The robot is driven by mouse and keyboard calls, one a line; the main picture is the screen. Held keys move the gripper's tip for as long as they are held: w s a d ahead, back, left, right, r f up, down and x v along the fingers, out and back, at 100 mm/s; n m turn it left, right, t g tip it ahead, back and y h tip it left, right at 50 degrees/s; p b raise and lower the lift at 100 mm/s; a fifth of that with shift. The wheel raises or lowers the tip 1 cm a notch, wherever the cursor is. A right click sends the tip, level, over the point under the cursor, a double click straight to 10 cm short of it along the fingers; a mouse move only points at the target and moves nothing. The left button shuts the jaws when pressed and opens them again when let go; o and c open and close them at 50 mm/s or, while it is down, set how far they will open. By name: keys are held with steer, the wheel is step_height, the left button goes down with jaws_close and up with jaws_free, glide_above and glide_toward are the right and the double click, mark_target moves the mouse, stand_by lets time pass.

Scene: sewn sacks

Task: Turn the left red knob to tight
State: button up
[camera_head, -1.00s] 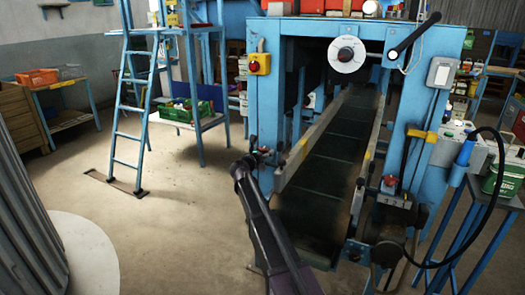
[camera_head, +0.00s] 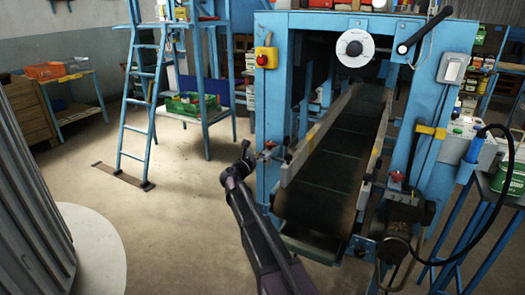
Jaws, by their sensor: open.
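The left red knob (camera_head: 270,145) is a small red handle on the left front post of the blue machine, beside the near end of the belt. A second red knob (camera_head: 397,177) sits on the right side of the belt. My gripper (camera_head: 246,148), at the end of my dark arm, is just left of the left knob in the picture and appears apart from it. It is open, with nothing seen in it. Its fingers are small and dark, and their exact distance from the knob cannot be told.
The blue machine frame (camera_head: 267,100) surrounds a dark sloping belt (camera_head: 335,165) with metal side rails. A yellow box with a red button (camera_head: 266,58) is above the left knob. A blue ladder (camera_head: 140,110) and a green crate (camera_head: 190,104) stand left. Floor between ladder and machine is clear.

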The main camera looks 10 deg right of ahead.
steer(key=shift+v, duration=1)
steer(key=s+d+f+m+g+y, duration=0.1)
steer(key=s+d+f+m+g, duration=0.4)
steer(key=s+m, duration=0.3)
steer(key=s+d+f+m+g+y, duration=0.2)
steer(key=s+d+f+m+g, duration=0.2)
steer(key=s+d+f+m, duration=0.35)
steer(key=s+a+f+m+g+y, duration=0.2)
steer(key=s+m+y, duration=0.15)
steer(key=s, duration=0.35)
steer(key=s+a+f+m+g+y+p, duration=0.1)
steer(key=s+a+m+g+y, duration=0.1)
steer(key=s+m, duration=0.4)
steer(key=s+a+f+m+g+y, duration=0.1)
steer(key=s+a+f+m+y, duration=0.1)
steer(key=s+m, duration=0.35)
step_height(320, 180, up, 19)
steer(key=s+n+p, duration=0.1)
steer(key=n+p, duration=0.1)
steer(key=p, duration=1.7)
steer(key=shift+s+r, duration=0.15)
steer(key=shift+s, duration=0.25)
